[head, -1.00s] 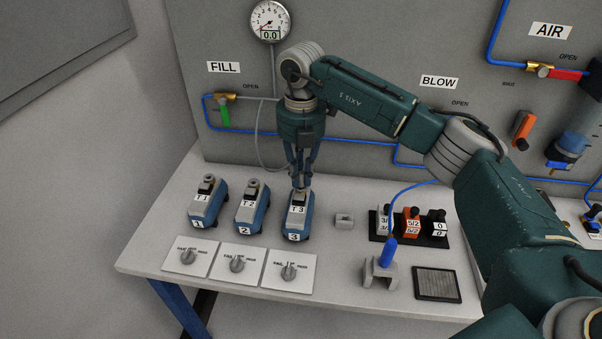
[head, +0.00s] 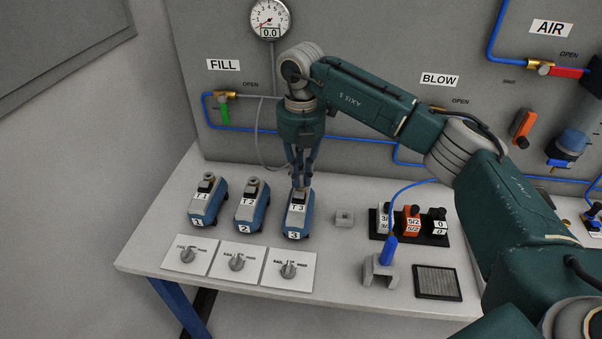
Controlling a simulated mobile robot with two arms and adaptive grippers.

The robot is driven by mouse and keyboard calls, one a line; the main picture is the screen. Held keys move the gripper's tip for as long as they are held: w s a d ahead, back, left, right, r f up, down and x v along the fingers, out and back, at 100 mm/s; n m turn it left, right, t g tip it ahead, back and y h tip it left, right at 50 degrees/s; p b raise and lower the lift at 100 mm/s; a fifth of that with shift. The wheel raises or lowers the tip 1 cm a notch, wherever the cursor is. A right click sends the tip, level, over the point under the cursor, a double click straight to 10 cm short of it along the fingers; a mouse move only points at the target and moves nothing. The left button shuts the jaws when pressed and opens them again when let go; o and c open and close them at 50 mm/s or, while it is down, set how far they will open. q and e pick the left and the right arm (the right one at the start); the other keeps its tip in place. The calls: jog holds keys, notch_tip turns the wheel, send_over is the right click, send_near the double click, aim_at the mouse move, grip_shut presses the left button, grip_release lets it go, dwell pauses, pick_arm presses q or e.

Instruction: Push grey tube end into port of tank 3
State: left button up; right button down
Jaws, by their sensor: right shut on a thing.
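Tank 3 (head: 298,220), a blue and white block labelled T3 and 3, stands third in the row on the table. My right gripper (head: 302,180) points straight down over the top of tank 3, its fingertips close to the port, which they hide. It is shut on the end of the grey tube. The grey tube (head: 259,140) hangs in a thin loop from the FILL line and runs behind the gripper. The tube end is hidden between the fingers, so I cannot tell whether it sits in the port. My left gripper is not in view.
Tanks 1 (head: 207,203) and 2 (head: 251,207) stand to the left. Knob plates (head: 235,273) lie in front.

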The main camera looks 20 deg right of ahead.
aim_at(301, 172)
jog(key=shift+f, duration=0.1)
jog(key=c, duration=1.2)
grip_release()
jog(key=shift+r+p, duration=2.35)
jog(key=shift+r, duration=1.25)
jog(key=shift+f, duration=0.15)
